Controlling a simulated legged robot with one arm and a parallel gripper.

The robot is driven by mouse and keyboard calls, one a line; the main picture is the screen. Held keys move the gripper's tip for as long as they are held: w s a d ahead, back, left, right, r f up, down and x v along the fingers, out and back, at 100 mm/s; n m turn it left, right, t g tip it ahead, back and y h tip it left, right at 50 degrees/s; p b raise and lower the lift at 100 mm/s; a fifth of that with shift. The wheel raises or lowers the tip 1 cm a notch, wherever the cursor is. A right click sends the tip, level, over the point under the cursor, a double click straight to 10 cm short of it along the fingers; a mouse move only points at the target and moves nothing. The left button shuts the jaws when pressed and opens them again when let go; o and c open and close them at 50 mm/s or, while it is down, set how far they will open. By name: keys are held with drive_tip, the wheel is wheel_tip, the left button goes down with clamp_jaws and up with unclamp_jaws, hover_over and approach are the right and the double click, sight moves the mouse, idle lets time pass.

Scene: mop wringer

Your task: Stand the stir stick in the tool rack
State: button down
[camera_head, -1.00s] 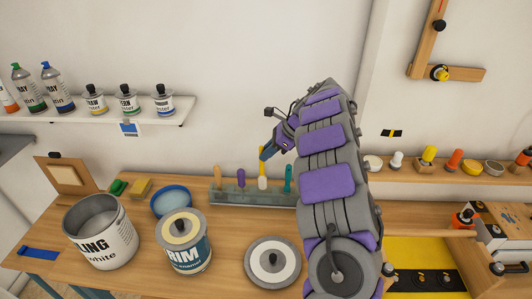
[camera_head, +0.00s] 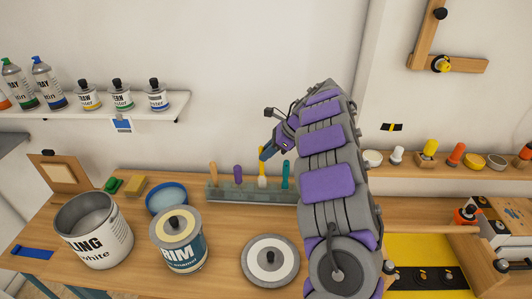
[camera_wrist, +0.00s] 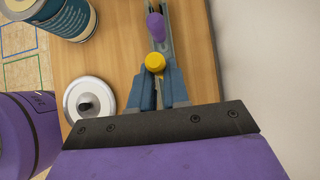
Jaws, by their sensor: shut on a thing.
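The stir stick (camera_head: 262,181), with a yellow end, is upright below my gripper (camera_head: 264,155) in the head view. In the wrist view its yellow end (camera_wrist: 155,62) sits at the tips of my two blue-grey fingers (camera_wrist: 158,84), which are shut on it. The tool rack (camera_head: 225,193) is a long, low grey holder at the back of the bench. An orange-brown handle (camera_head: 213,172), a purple handle (camera_head: 238,174) and a teal handle (camera_head: 285,174) stand along it. The stick lines up with the rack between purple and teal; whether its lower end is inside a slot cannot be told.
A large open paint can (camera_head: 95,235), a closed TRIM can (camera_head: 180,250), a blue-rimmed bowl (camera_head: 166,199) and a round lid (camera_head: 270,257) stand on the bench. A shelf (camera_head: 75,117) of cans is on the left wall. My arm hides the rack's right end.

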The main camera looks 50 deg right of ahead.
sight(263, 165)
drive_tip(key=shift+a+f+b, duration=0.1)
drive_tip(key=shift+f+b, duration=0.7)
drive_tip(key=shift+f, duration=0.1)
drive_tip(key=shift+a+f+b, duration=0.25)
drive_tip(key=shift+f+b, duration=0.2)
drive_tip(key=shift+f, duration=0.05)
drive_tip(key=shift+d+f+b, duration=0.1)
drive_tip(key=shift+f+b, duration=0.55)
drive_tip(key=shift+f, duration=0.2)
drive_tip(key=c, duration=1)
unclamp_jaws()
drive_tip(key=shift+c, duration=0.2)
drive_tip(key=shift+r, duration=0.15)
